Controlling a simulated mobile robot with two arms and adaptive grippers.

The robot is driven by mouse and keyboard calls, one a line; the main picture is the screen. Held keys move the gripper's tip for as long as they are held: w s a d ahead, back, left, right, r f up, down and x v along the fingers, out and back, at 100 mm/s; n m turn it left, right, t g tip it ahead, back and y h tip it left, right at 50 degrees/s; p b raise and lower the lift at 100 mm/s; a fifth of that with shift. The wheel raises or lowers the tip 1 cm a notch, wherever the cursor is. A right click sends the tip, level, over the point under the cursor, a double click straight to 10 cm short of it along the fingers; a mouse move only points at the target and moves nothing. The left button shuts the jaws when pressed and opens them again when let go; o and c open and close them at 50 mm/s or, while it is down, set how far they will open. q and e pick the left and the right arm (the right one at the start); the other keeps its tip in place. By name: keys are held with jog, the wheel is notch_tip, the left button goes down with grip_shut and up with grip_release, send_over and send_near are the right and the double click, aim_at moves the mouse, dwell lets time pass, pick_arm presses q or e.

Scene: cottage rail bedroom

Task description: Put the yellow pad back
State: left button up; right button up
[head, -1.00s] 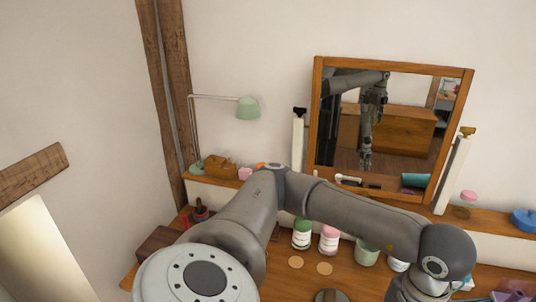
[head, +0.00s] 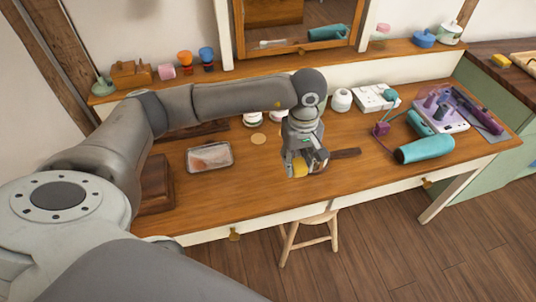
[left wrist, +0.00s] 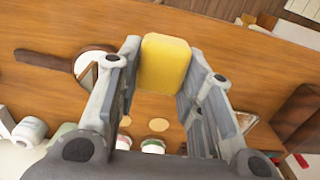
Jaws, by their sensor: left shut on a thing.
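The yellow pad (left wrist: 165,64) is a rounded block between the two fingers of my left gripper (left wrist: 160,85) in the left wrist view. My left gripper (head: 308,170) is shut on it and points down over the wooden desk (head: 250,195). A small yellow part of the pad (head: 299,168) shows at the fingertips in the head view. The pad looks held above the desktop, though the exact gap is hard to judge. My right gripper is out of view.
A shallow rectangular tray (head: 209,157) lies left of the gripper. A dark-handled hand mirror (left wrist: 88,64) lies close by. A stool (head: 308,232) stands below the desk's front edge.

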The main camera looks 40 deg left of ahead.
pick_arm(q)
jog(key=w+a+f+b, duration=0.2)
jog(key=w+a+f, duration=0.15)
jog(key=a, duration=0.45)
jog(key=b, duration=0.3)
send_over(269, 164)
jog(key=d, duration=0.1)
jog(key=f, duration=0.4)
jog(key=shift+s+f, duration=0.2)
jog(key=shift+f, duration=0.15)
jog(key=shift+w+a+f+b, duration=0.1)
jog(key=shift+a+f+b, duration=0.15)
jog(key=shift+b, duration=0.1)
jog(key=shift+a+f, duration=0.15)
jog(key=shift+f, duration=0.1)
jog(key=f+b, duration=0.2)
jog(key=f, duration=0.1)
jog(key=shift+w+a+f, duration=0.1)
jog(key=shift+a+f, duration=0.1)
